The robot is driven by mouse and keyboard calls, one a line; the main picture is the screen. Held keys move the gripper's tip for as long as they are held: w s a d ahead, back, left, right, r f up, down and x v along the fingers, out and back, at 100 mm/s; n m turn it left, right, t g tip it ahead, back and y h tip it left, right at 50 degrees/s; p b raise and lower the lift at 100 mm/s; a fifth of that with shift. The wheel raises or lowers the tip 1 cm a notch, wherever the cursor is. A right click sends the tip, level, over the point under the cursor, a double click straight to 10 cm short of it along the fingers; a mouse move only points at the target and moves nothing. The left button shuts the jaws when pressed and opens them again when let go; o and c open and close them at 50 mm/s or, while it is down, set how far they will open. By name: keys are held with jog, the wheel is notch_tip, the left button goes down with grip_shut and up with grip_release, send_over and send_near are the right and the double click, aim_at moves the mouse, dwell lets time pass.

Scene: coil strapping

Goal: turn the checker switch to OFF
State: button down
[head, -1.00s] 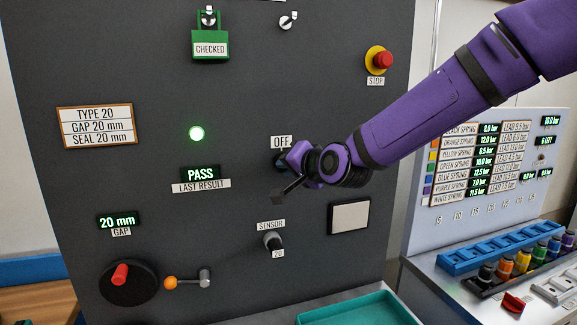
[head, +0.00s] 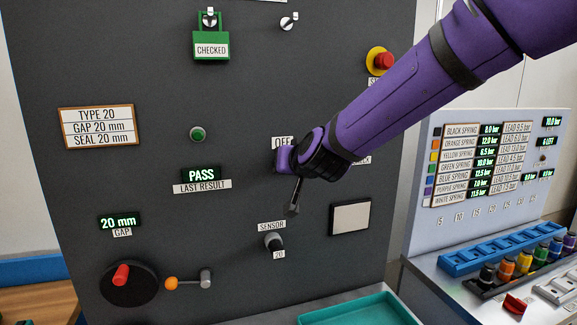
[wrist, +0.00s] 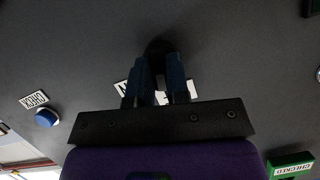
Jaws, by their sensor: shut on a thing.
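The checker switch shows in the wrist view as a dark round knob (wrist: 158,48) on the grey panel. My gripper (wrist: 158,72) is shut on it, with one blue-black finger on each side. In the head view my gripper (head: 286,162) is at the panel just below the OFF label (head: 281,141), and my wrist hides the knob. Parts of a white label show behind the fingers in the wrist view, too covered to read. The knob's exact pointing direction is hidden. The round lamp (head: 198,134) on the panel is dark green, unlit.
A PASS display (head: 201,174) and a SENSOR knob (head: 273,241) sit nearby. A red STOP button (head: 383,61) is at upper right. A blue button (wrist: 46,118) beside a CHECK label shows in the wrist view. A green CHECKED padlock (head: 211,48) hangs at the top.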

jog(key=shift+a+n+h, duration=0.1)
jog(key=shift+n+h, duration=0.3)
jog(key=shift+n, duration=0.3)
dwell(0.3)
jog(key=c, duration=1.1)
grip_release()
jog(key=shift+s, duration=0.1)
jog(key=v, duration=1)
jog(key=shift+s, duration=0.4)
